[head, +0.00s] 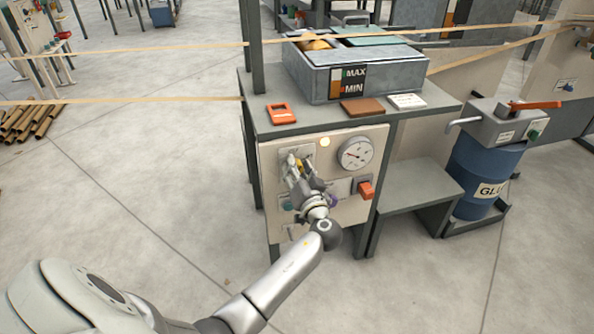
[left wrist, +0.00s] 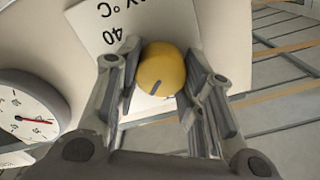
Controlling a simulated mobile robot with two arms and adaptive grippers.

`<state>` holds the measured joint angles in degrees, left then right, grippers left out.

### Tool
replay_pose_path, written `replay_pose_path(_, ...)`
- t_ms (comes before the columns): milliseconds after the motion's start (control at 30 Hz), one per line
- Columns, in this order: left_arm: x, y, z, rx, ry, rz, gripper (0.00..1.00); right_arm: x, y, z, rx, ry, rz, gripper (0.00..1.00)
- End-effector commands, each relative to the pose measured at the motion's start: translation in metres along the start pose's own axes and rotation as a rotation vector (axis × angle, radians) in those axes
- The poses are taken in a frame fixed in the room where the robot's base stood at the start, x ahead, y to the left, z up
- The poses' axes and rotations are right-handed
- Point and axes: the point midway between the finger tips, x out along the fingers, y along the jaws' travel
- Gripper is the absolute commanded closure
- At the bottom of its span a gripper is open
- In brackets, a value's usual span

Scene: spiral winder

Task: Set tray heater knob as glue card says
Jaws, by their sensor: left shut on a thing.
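The heater knob (left wrist: 162,70) is round and yellow with a dark pointer line, in the left wrist view. It sits on a pale plate (left wrist: 105,25) where "40" and "°C" show upside down; the rest of the scale is hidden. My left gripper (left wrist: 157,85) is shut on the knob, one finger on each side. In the head view my left gripper (head: 298,172) is at the upper left of the cream control panel (head: 340,205) and mostly covers the knob. A white card (head: 407,101) lies on the bench top; its text is too small to read. My right gripper is not in view.
A round dial gauge (head: 356,153) and a lit yellowish lamp (head: 324,142) are right of the gripper. An orange switch (head: 366,189) is lower right. A metal tray (head: 355,73) marked MAX and MIN stands above. A blue glue drum (head: 480,180) stands right.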

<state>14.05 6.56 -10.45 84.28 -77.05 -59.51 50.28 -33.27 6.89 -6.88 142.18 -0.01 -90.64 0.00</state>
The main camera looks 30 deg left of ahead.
Motion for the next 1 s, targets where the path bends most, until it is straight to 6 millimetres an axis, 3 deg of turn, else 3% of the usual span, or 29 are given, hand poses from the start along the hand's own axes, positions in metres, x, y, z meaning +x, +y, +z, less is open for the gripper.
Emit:
replay_pose_path(267,0.000,0.001,0.000,0.265,-0.002,0.002,0.88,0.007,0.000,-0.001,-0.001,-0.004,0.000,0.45)
replay_pose_path(467,0.000,0.002,0.000,0.455,-0.002,0.002,0.88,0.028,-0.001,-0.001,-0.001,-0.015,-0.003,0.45)
replay_pose_path(1000,0.000,0.003,0.001,0.971,-0.001,0.003,0.88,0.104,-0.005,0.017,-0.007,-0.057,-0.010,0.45)
